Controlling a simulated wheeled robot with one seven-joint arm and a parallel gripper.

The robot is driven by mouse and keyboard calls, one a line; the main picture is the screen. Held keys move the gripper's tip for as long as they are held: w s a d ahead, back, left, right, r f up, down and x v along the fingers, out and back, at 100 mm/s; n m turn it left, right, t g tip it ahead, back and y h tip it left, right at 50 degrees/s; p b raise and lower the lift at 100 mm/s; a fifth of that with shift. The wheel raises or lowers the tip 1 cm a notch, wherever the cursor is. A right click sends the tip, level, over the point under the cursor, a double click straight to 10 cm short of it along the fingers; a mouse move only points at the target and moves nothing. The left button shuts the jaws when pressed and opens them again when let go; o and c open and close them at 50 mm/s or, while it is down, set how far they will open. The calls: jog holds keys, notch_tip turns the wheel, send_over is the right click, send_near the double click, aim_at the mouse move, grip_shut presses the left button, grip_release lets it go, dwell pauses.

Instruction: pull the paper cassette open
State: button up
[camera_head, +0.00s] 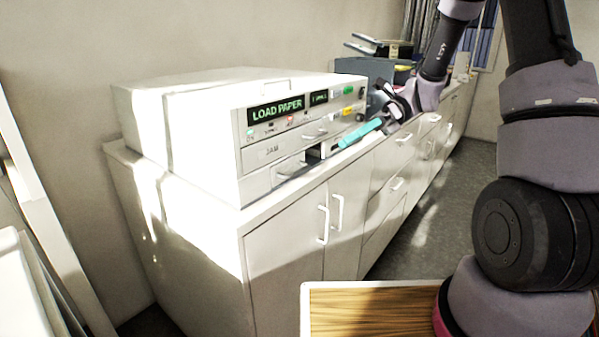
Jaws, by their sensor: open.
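The white printer (205,120) stands on a white cabinet, with a "LOAD PAPER" display (276,111) on its front. The front panel low on the printer, which looks like the paper cassette (288,167), has a small handle-like detail and a dark gap (314,155) to its right. How far the cassette is out is hard to tell. My gripper (386,114) is open, beside the right end of the printer's front. A teal bar (360,133) reaches from it towards the lower front. I cannot tell whether the bar touches the printer or is part of my gripper.
The white cabinet (285,235) runs to the back right, with bar handles on its doors and drawers. A grey box with stacked items (365,68) stands behind the printer. A wooden-topped surface (370,310) is at the bottom. Grey floor lies right of the cabinet.

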aim_at(300, 171)
jog(key=w+a+f+m+t+y, duration=0.25)
jog(key=w+f+m+y, duration=0.5)
jog(key=f+m, duration=0.5)
jog(key=shift+h, duration=0.25)
jog(key=a, duration=0.6)
jog(key=s+a, duration=0.1)
jog(key=a, duration=0.3)
jog(key=shift+r, duration=0.25)
grip_shut()
jog(key=shift+d, duration=0.1)
